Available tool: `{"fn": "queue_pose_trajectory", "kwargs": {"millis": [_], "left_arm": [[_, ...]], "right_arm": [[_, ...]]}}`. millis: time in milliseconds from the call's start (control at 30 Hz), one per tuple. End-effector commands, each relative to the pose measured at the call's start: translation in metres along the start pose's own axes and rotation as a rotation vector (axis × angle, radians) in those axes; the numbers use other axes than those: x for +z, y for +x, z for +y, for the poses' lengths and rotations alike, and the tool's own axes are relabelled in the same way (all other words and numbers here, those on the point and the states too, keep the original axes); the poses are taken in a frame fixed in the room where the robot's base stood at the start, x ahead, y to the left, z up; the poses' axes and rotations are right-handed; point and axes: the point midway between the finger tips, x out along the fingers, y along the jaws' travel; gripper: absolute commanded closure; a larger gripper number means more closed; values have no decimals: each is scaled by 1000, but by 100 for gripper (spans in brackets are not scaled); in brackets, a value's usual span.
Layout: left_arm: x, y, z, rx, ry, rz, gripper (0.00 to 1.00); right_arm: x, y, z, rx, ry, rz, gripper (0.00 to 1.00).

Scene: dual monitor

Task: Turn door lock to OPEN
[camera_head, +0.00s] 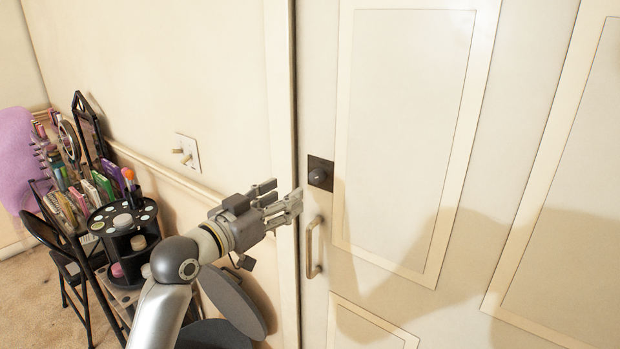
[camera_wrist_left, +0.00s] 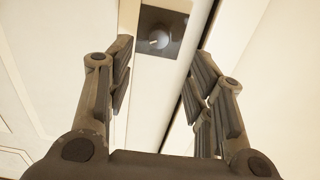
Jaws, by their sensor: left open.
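The door lock (camera_head: 319,174) is a dark square plate with a round knob, set on the cream door (camera_head: 410,130) near its left edge. In the left wrist view the lock (camera_wrist_left: 159,40) shows beyond the fingertips, with a pale mark on its knob; I cannot read any lettering. My left gripper (camera_head: 283,199) is open and empty, just left of the lock and slightly lower, its fingers pointing right toward the door. In the left wrist view its two fingers (camera_wrist_left: 163,75) stand apart, with the lock between and beyond them, untouched. My right gripper is not in view.
A metal door handle (camera_head: 313,247) sits below the lock. A light switch plate (camera_head: 187,153) is on the left wall. A black rack (camera_head: 122,222) with books and bottles and a purple chair back (camera_head: 18,160) stand at the left. The door's right side is clear.

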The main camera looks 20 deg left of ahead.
Motion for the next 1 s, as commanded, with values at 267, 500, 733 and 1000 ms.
{"fn": "queue_pose_trajectory", "kwargs": {"millis": [267, 500, 733, 1000], "left_arm": [[-2, 50, 0, 1, -5, -1, 51], [-1, 83, 0, 0, -3, -1, 51], [0, 95, 0, -1, -1, -1, 51], [1, 96, 0, -1, -1, -1, 51]], "right_arm": [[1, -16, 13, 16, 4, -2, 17], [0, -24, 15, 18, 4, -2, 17], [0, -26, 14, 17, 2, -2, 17], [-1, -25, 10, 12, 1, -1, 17]]}}
